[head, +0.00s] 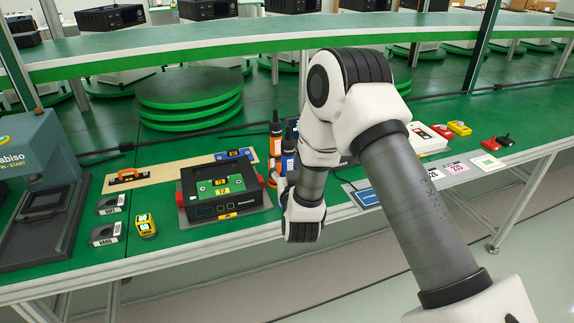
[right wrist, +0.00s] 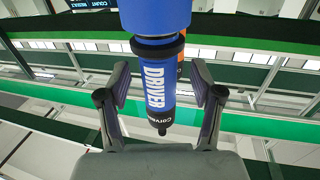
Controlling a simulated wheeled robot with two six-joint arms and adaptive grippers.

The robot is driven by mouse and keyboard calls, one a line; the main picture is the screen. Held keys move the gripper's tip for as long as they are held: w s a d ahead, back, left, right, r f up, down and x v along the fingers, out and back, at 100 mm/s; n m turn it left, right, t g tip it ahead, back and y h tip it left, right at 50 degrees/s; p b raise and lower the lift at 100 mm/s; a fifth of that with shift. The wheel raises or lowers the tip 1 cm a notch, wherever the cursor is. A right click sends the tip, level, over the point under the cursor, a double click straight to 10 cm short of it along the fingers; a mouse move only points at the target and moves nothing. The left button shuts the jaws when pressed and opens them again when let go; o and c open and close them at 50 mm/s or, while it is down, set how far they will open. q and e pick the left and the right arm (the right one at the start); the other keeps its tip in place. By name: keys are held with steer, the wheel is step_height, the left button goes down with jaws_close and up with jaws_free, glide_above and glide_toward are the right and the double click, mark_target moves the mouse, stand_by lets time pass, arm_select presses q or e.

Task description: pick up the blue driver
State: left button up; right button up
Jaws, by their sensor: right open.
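The blue driver (head: 289,152) stands upright on the green bench in the head view, just left of my right wrist, which partly hides it. In the right wrist view the blue driver (right wrist: 158,80) lies between the two fingers of my right gripper (right wrist: 160,88), with a gap on each side. The gripper is open and holds nothing. In the head view its fingers are mostly hidden by my own wrist. My left gripper is not in view.
An orange driver (head: 276,137) stands just beside the blue one. A black device (head: 250,205) with red side knobs is close on the left. Green discs (head: 190,118) are stacked behind.

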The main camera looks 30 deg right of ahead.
steer(key=shift+w+d+f, duration=0.15)
steer(key=shift+w+d, duration=0.1)
steer(key=shift+w, duration=0.1)
steer(key=shift+a, duration=0.1)
steer(key=c, duration=0.5)
jaws_close()
steer(key=shift+r, duration=0.2)
